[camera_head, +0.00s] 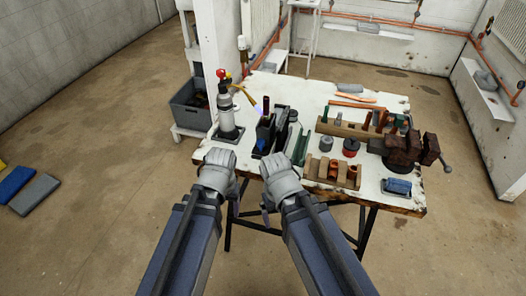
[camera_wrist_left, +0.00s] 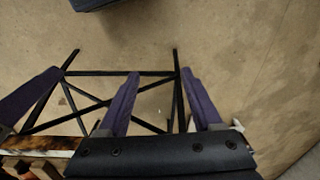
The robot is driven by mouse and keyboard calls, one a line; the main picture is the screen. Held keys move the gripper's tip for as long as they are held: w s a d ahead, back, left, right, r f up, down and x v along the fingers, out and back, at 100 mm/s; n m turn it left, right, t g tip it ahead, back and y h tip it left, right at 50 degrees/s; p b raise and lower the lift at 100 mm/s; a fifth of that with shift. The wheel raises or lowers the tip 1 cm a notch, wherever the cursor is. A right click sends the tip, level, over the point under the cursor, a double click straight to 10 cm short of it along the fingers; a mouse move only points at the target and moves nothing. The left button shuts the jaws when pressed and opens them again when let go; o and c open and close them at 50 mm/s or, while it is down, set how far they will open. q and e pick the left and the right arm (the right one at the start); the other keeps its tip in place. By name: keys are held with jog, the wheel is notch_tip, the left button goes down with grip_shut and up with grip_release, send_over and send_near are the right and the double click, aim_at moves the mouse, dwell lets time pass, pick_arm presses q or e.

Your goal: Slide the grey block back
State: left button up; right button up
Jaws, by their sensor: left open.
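I cannot tell for sure which thing is the grey block. A grey, flat-looking piece (camera_head: 348,87) lies at the back of the white workbench (camera_head: 265,88). My left gripper (camera_head: 222,182) is in front of the bench's near edge, well apart from that piece. In the left wrist view its fingers (camera_wrist_left: 160,80) are spread and empty, with floor and bench legs behind them. My right gripper (camera_head: 275,184) is beside it, also at the near edge. Its fingertips are mostly hidden, so its opening does not show.
A grey bottle with a red top (camera_head: 227,108) and a dark upright holder (camera_head: 272,132) stand near the grippers. A rusty vice (camera_head: 408,148) is at the right. A grey bin (camera_head: 190,112) stands behind left. Flat blocks (camera_head: 34,194) lie on the open floor at left.

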pick_arm(q)
jog(key=w+a+f+n+t+b, duration=0.1)
jog(key=w+a+f+b, duration=0.25)
jog(key=f+b, duration=0.2)
jog(key=m+t+h, duration=0.4)
jog(key=t+h, duration=0.3)
jog(key=t, duration=0.4)
send_near(259, 144)
jog(key=shift+w+d+f+b, duration=0.3)
jog(key=shift+w+d+f, duration=0.3)
jog(key=shift+w+f, duration=0.05)
jog(key=shift+y, duration=0.3)
jog(key=shift+r+b+x, duration=0.2)
jog(key=shift+b+x, duration=0.6)
jog(key=shift+x, duration=1.2)
jog(key=shift+r+b+x, duration=0.2)
jog(key=shift+b+x, duration=0.55)
jog(key=shift+x, duration=1.2)
jog(key=shift+w, duration=0.2)
jog(key=shift+c, duration=0.4)
grip_shut()
